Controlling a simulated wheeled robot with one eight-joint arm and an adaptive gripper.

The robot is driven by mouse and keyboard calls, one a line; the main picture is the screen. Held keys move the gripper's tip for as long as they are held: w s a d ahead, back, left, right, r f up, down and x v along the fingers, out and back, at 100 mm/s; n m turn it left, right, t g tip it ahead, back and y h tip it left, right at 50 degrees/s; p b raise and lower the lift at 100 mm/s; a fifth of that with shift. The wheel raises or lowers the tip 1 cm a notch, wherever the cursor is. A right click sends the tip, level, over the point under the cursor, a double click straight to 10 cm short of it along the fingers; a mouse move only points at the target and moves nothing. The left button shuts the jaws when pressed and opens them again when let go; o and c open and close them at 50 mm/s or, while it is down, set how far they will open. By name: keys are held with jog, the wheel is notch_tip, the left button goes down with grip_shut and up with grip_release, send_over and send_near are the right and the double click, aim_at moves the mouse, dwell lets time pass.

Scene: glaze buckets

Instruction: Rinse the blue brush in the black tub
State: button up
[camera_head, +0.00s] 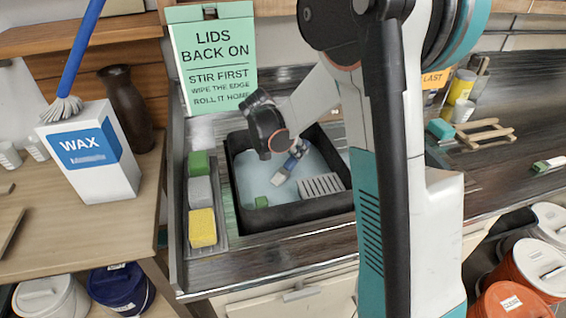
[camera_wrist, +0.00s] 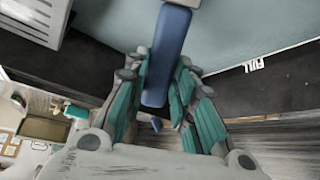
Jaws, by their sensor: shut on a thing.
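The black tub (camera_head: 300,211) stands in the sink area and holds pale blue water (camera_head: 250,170). The blue brush (camera_head: 291,161) is over or in the water, its pale bristle end (camera_head: 279,178) pointing down. I cannot tell how deep the bristles are. My gripper (camera_wrist: 160,75) is shut on the brush's blue handle (camera_wrist: 168,45), seen between the teal finger pads in the wrist view. In the head view my wrist hangs above the tub and partly hides the grip. The wrist view also shows the tub's dark wall (camera_wrist: 285,85) with a FULL mark.
A WAX box (camera_head: 90,150) stands further left. Lidded buckets (camera_head: 530,265) are at lower right.

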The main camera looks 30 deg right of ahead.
jog(key=shift+r+p, duration=2.3)
jog(key=shift+r, duration=1.45)
jog(key=shift+r, duration=0.1)
notch_tip(320, 180, up, 7)
jog(key=p, duration=0.5)
jog(key=shift+r, duration=0.2)
